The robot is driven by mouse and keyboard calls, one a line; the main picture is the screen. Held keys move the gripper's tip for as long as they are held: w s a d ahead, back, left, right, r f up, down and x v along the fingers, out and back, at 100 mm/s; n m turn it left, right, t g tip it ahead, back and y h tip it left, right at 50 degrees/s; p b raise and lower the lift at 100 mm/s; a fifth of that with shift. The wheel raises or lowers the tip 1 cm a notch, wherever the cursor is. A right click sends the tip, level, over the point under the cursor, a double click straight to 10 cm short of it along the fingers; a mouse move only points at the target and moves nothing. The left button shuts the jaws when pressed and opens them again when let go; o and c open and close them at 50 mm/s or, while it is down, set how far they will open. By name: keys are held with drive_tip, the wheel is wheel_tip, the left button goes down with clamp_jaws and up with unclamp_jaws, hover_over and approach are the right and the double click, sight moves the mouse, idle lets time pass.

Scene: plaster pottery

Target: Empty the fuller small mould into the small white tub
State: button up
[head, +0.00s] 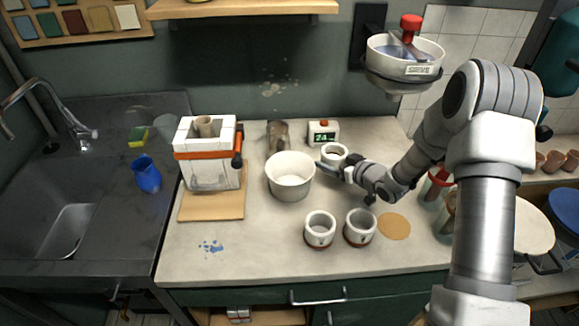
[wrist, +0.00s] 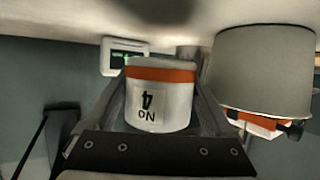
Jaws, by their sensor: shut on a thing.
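My gripper (head: 339,167) is shut on a small white mould (head: 334,150), behind and right of the small white tub (head: 290,180). The wrist view is upside down; it shows the held mould (wrist: 158,100) between the two fingers, with an orange band and the mark "NO 4". The held mould looks upright; whether it clears the bench is hard to tell. The tub (wrist: 265,75) also shows there, beside the gripper. Two more small white moulds, one left (head: 320,230) and one right (head: 359,227), stand upright at the front. How full each mould is cannot be made out.
A digital scale (head: 323,133) stands behind the held mould. A brown jug (head: 278,136) is behind the tub. A framed box (head: 208,170) on a board stands left. A round cork mat (head: 394,226) lies right. A sieve bowl (head: 404,60) hangs above.

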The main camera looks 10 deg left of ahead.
drive_tip(key=shift+r, duration=0.1)
drive_tip(key=shift+n+h, duration=0.6)
drive_tip(key=r+p, duration=0.1)
drive_tip(key=r, duration=0.1)
drive_tip(key=a+r+p, duration=0.1)
drive_tip(key=r+p, duration=0.1)
drive_tip(key=r, duration=0.1)
drive_tip(key=r+p, duration=0.1)
drive_tip(key=r, duration=0.1)
drive_tip(key=shift+s+a+r, duration=0.15)
drive_tip(key=shift+s+r, duration=0.1)
drive_tip(key=shift+s, duration=0.05)
drive_tip(key=shift+s+a+f+b, duration=0.15)
drive_tip(key=shift+f+b, duration=0.3)
drive_tip(key=shift+s+a+n+h, duration=0.1)
drive_tip(key=shift+a+n+h, duration=0.1)
drive_tip(key=shift+n+h, duration=0.15)
drive_tip(key=shift+s+a+r+n+t+h, duration=0.35)
drive_tip(key=shift+a+r+n+t+h, duration=0.1)
drive_tip(key=shift+a+n+h, duration=0.3)
drive_tip(key=shift+s+a+r+n+t+h, duration=0.4)
drive_tip(key=shift+a+n+t, duration=0.1)
drive_tip(key=shift+n, duration=0.3)
drive_tip(key=shift+a+f+n, duration=0.1)
drive_tip(key=shift+f+n, duration=0.2)
drive_tip(key=shift+n, duration=0.1)
drive_tip(key=shift+r+n+t+h+p, duration=0.5)
drive_tip(key=shift+n+h+p, duration=0.1)
drive_tip(key=shift+n+p, duration=0.1)
